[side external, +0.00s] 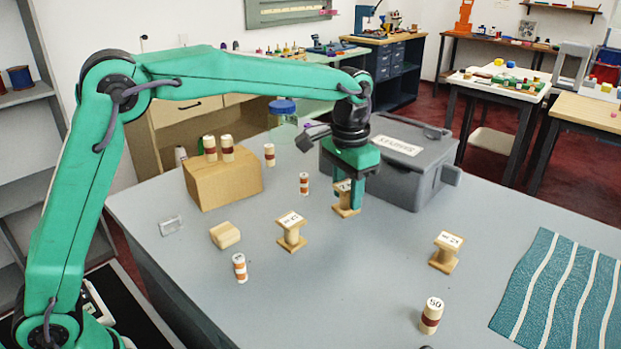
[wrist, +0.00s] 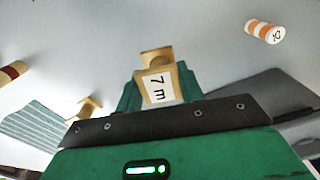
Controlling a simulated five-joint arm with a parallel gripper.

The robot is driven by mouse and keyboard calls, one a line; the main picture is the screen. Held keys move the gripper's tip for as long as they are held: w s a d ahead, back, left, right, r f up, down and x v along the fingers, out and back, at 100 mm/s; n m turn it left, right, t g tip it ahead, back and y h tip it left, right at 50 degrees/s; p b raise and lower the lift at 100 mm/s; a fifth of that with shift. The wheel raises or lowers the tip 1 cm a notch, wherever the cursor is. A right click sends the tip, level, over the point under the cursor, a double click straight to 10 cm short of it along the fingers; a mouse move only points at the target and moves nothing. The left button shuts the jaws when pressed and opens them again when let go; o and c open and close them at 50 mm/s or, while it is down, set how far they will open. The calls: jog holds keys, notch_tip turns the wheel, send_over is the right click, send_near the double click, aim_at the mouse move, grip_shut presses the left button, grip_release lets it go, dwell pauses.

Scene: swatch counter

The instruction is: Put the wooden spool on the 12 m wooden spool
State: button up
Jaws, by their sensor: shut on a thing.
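My gripper (side external: 350,190) is shut on a wooden spool (side external: 345,212), in front of the grey bin. In the wrist view this held spool (wrist: 157,55) has a white label reading "7 m" and sits between my green fingers (wrist: 155,88). I cannot tell whether its base touches the counter. A second wooden spool (side external: 291,238) stands upright to the left and nearer the camera. A third spool (side external: 443,259) stands upright to the right; a spool (wrist: 88,106) also shows at the lower left of the wrist view. Their labels are too small to read surely.
A grey lidded bin (side external: 400,175) is close behind my gripper. Other striped cylinders (side external: 240,268) (side external: 431,316), a wood block (side external: 225,235) and a teal striped cloth (side external: 560,295) lie around. The counter's middle front (side external: 350,285) is clear.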

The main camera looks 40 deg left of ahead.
aim_at(347, 205)
jog(key=shift+f, duration=1.7)
jog(key=shift+f, duration=0.15)
jog(key=o, duration=1)
jog(key=shift+o, duration=0.2)
notch_tip(347, 205, up, 12)
jog(key=shift+s+r, duration=0.1)
jog(key=shift+r, duration=0.1)
